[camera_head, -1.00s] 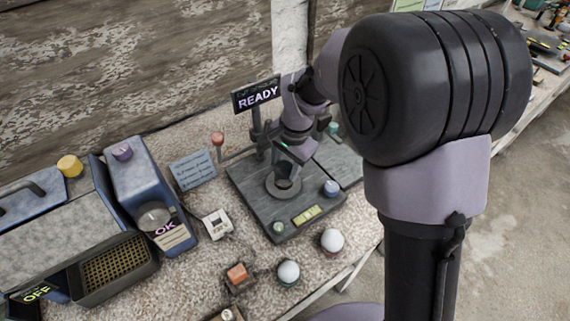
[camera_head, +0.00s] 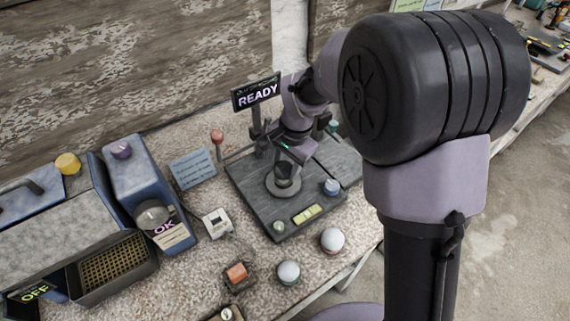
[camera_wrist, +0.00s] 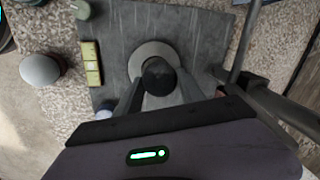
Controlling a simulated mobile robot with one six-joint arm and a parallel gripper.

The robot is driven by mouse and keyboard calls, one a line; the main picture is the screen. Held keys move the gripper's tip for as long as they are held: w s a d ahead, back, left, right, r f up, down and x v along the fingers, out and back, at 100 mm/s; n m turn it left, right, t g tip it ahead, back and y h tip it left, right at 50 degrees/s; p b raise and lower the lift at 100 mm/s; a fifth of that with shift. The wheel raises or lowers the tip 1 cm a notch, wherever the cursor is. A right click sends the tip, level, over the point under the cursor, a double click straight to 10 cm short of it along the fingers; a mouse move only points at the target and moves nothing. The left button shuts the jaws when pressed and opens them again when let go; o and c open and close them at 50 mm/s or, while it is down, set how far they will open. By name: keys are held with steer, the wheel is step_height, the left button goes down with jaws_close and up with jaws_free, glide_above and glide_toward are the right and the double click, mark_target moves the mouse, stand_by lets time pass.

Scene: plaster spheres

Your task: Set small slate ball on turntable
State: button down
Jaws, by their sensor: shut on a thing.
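The small slate ball (camera_wrist: 158,72) is a dark round thing held between my gripper's fingers (camera_wrist: 158,88) in the wrist view. My gripper is shut on it. The turntable (camera_wrist: 146,50) is a pale grey disc directly behind the ball in that view, and the ball covers part of it. In the head view the turntable's rim (camera_head: 272,190) shows beneath my gripper (camera_head: 285,176), which hangs over it. I cannot tell whether the ball touches the disc.
The dark base plate (camera_head: 262,208) carries a yellow-lit panel (camera_head: 307,214) and a blue-grey knob (camera_head: 331,187). A READY sign (camera_head: 257,92) stands behind. A red-topped post (camera_head: 217,137) stands left.

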steer(key=shift+f+b, duration=0.65)
steer(key=shift+f, duration=0.2)
steer(key=c, duration=0.6)
jaws_free()
steer(key=shift+r, duration=0.15)
step_height(320, 180, up, 4)
steer(key=p, duration=0.3)
